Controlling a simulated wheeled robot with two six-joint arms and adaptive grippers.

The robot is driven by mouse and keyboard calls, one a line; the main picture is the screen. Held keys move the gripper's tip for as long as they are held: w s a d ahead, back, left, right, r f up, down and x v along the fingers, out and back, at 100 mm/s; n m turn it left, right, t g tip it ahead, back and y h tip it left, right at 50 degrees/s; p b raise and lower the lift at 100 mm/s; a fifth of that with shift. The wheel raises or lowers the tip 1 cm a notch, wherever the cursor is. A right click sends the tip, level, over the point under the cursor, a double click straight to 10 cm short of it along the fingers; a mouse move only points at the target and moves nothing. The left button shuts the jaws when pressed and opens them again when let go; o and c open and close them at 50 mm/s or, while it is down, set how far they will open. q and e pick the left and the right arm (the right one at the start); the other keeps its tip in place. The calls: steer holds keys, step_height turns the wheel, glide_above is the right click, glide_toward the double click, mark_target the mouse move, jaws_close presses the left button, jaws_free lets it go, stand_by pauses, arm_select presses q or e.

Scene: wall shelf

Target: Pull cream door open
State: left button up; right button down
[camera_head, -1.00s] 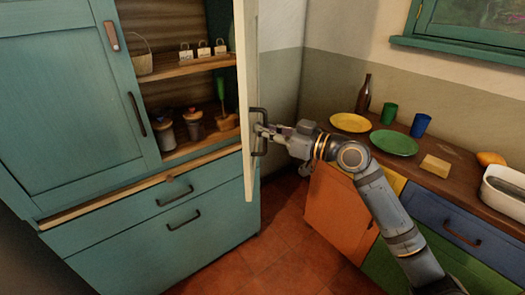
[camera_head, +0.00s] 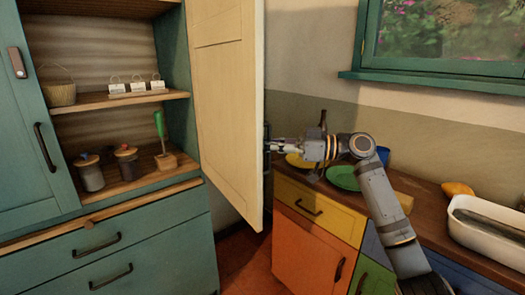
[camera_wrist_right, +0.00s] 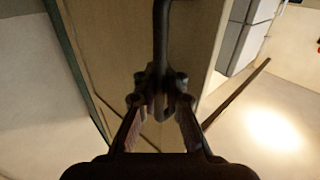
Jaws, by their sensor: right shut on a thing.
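The cream door (camera_head: 228,105) of the teal cupboard stands wide open in the head view, its panelled inner face showing. Its dark handle (camera_head: 267,146) is on the far face near the free edge, mostly hidden behind that edge. My right gripper (camera_head: 270,146) is at the handle. In the right wrist view the gripper's fingers (camera_wrist_right: 160,108) are closed around the dark handle bar (camera_wrist_right: 161,45), with the door face (camera_wrist_right: 110,50) behind it. My left gripper is in neither view.
The open cupboard holds a basket (camera_head: 57,88), small white tags (camera_head: 137,86), lidded jars (camera_head: 90,172) and a green-handled tool (camera_head: 159,128). The counter (camera_head: 425,218) at right carries a green plate (camera_head: 343,178), a yellow plate, a bottle and a white basin (camera_head: 488,222). Red floor shows below the door.

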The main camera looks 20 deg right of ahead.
steer(key=shift+d+f, duration=0.15)
steer(key=c, duration=1.4)
jaws_free()
steer(key=shift+s+d, duration=0.15)
steer(key=shift+s, duration=0.05)
steer(key=shift+w, duration=0.1)
steer(key=v, duration=1.2)
